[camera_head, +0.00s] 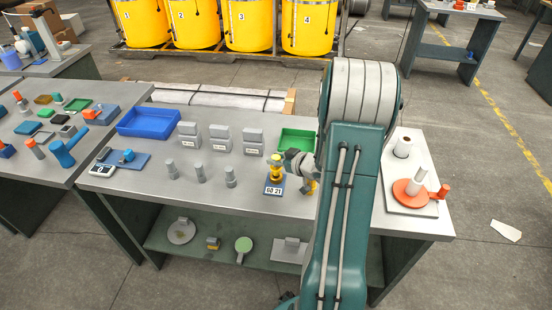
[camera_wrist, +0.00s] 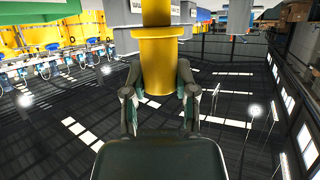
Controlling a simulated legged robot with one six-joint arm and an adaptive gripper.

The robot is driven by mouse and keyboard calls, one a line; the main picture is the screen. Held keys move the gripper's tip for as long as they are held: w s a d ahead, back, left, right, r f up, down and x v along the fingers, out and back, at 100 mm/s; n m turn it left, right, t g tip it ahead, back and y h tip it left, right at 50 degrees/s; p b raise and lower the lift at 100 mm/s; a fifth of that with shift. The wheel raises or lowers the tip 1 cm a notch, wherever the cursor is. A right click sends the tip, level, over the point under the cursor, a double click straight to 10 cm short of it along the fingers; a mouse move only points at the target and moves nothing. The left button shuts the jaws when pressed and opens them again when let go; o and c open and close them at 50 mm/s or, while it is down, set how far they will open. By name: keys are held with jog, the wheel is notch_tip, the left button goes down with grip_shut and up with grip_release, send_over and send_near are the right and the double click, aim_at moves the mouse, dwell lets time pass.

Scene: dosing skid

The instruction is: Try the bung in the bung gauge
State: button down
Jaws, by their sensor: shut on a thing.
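The yellow bung (camera_wrist: 160,60) fills the middle of the wrist view, with a wide flange between two round sections. My gripper (camera_wrist: 158,92) is shut on the bung, one finger on each side of it below the flange. In the head view the bung (camera_head: 277,158) stands upright at the end of my gripper (camera_head: 286,162), which reaches in from the right. The bung gauge (camera_head: 273,190), marked GO 21, is directly below it on the bench. I cannot tell whether the bung touches the gauge or sits in it.
Several grey pegs (camera_head: 200,173) and labelled grey blocks (camera_head: 220,138) stand left of the gauge. A blue tray (camera_head: 150,121) and a green tray (camera_head: 297,140) lie toward the back. An orange disc (camera_head: 408,192) is at the right. The bench's front strip is clear.

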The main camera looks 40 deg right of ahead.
jog(key=shift+f, duration=1.05)
dwell(1.2)
jog(key=shift+r, duration=0.1)
dwell(0.7)
jog(key=shift+r, duration=3.45)
